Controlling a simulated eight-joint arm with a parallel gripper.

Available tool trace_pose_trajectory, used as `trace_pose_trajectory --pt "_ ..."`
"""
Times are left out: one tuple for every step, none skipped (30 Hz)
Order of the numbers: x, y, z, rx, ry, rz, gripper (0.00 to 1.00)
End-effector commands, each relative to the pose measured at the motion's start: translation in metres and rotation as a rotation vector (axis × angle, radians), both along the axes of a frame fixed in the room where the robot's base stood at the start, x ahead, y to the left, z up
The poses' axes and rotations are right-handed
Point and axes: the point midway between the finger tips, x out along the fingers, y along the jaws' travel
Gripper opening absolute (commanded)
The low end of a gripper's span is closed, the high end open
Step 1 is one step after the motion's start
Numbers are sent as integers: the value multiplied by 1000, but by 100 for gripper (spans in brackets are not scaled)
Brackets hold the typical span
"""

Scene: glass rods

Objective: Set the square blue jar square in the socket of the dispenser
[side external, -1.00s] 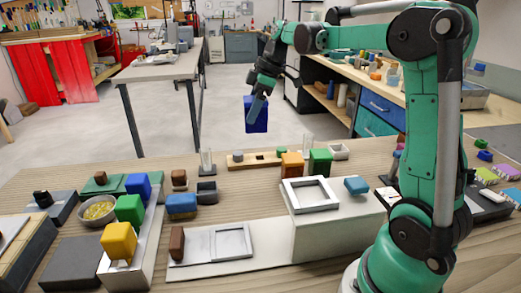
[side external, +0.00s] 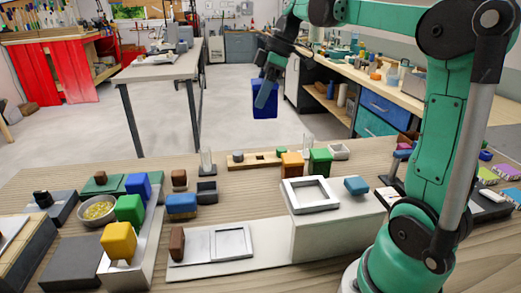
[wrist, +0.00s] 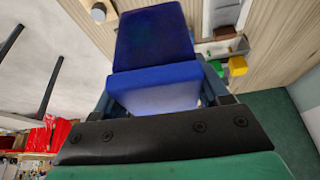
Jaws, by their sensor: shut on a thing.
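The square blue jar (side external: 266,112) hangs in the air above the far edge of the table, upright or nearly so. My gripper (side external: 266,92) is shut on it, and a finger covers part of its near face. In the wrist view the jar (wrist: 155,38) fills the space beyond my gripper (wrist: 158,95). A white stepped fixture, which looks like the dispenser (side external: 335,232), stands at front centre. It has a raised square frame (side external: 310,194) on its tall block and another square frame (side external: 231,242) on its low plate. Both frames look empty; I cannot tell which is the socket.
A light blue block (side external: 356,185) lies beside the upper frame. Orange (side external: 292,164) and green (side external: 320,161) blocks stand just behind the tall block. A brown block (side external: 177,243) stands on the low plate. Several coloured blocks crowd the left.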

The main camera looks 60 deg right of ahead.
Motion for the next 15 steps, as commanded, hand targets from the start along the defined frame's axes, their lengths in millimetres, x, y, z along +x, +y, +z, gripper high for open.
trace_pose_trajectory --pt "-14 4 2 0 0 2 0" --pt "-22 8 2 0 0 4 0" --pt "-33 12 2 0 0 11 0" --pt "-42 16 2 0 0 14 0" --pt "-51 20 2 0 1 17 0" --pt "-62 25 0 0 1 23 0" --pt "-70 29 -2 0 1 27 0" --pt "-78 33 -4 0 1 30 0" --pt "-89 37 -7 0 0 35 0" --pt "-96 41 -9 -1 -1 39 0" --pt "-102 44 -12 0 0 42 0" --pt "-111 49 -16 0 0 48 0" --pt "-117 52 -19 0 0 51 0" --pt "-122 55 -22 1 0 53 0" --pt "-128 58 -26 1 0 56 0"
